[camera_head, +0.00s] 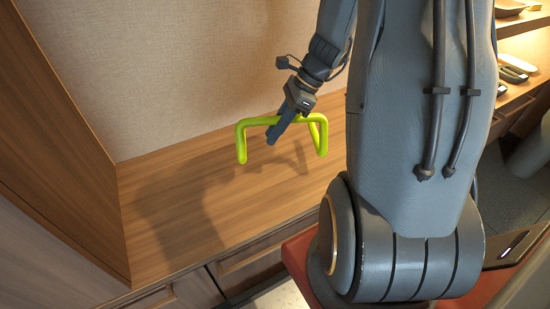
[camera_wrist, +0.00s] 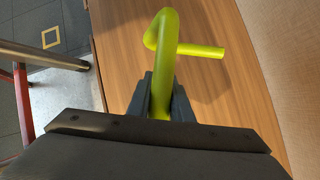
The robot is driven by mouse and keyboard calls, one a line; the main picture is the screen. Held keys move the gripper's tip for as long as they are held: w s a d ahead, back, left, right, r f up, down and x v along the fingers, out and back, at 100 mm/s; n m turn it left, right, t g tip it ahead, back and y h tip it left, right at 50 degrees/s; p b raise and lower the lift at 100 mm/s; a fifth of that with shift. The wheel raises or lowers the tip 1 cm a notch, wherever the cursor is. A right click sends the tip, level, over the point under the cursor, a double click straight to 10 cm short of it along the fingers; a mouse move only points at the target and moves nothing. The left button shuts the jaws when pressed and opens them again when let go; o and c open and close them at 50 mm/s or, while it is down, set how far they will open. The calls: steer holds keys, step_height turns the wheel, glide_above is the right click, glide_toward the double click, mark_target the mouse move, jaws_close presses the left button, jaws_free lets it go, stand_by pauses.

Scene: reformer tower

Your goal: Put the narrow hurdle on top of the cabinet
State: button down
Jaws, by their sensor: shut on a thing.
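The narrow hurdle (camera_head: 318,119) is a bright yellow-green bent tube with a top bar and legs pointing down. My gripper (camera_head: 272,137) is shut on its top bar, between the two ends. The hurdle is over the wooden cabinet top (camera_head: 150,185), and its shadow falls on the wood. I cannot tell for sure whether its feet touch the surface. In the wrist view the hurdle (camera_wrist: 167,40) stretches forward from between my gripper's fingers (camera_wrist: 162,98), above the wooden top (camera_wrist: 240,100).
A tall wooden panel (camera_head: 60,130) bounds the cabinet top on the left, and a beige wall (camera_head: 190,70) stands behind it. Drawers (camera_head: 250,268) lie below the front edge. Lit shelves (camera_head: 520,40) with small items are at the far right. The cabinet top around the hurdle is clear.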

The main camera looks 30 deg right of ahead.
steer(key=shift+d+f+b, duration=0.1)
steer(key=shift+f+b, duration=0.75)
steer(key=shift+f, duration=3.1)
steer(key=shift+f, duration=0.15)
steer(key=c, duration=1.6)
jaws_free()
